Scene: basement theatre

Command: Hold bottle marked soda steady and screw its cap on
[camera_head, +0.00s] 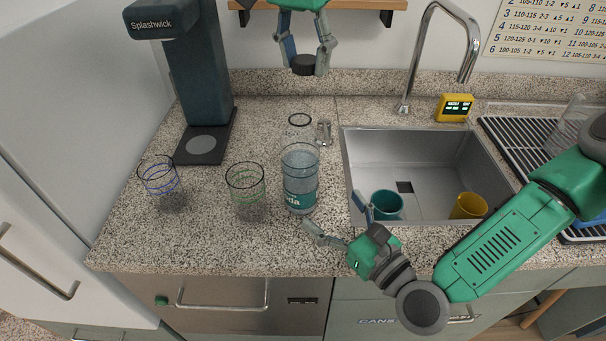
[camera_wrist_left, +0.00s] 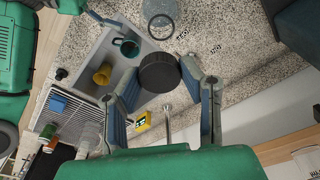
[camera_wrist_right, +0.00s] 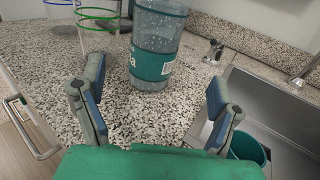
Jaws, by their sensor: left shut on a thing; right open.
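The clear soda bottle (camera_head: 300,175) stands upright on the counter left of the sink, its teal label partly readable. Its dark-rimmed mouth is uncovered. It also shows in the left wrist view (camera_wrist_left: 160,8) and the right wrist view (camera_wrist_right: 158,40). My left gripper (camera_head: 304,62) is shut on the black cap (camera_head: 303,65), holding it in the air above and beyond the bottle. The cap shows between the fingers in the left wrist view (camera_wrist_left: 158,72). My right gripper (camera_head: 335,212) is open and empty, low in front of the bottle, its fingers apart from it.
Two ringed glasses, one green (camera_head: 246,190) and one blue (camera_head: 160,180), stand left of the bottle. A Splashwick machine (camera_head: 192,75) is at the back left. The sink (camera_head: 425,160) with teal and yellow cups lies right. A faucet (camera_head: 410,75) rises behind it.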

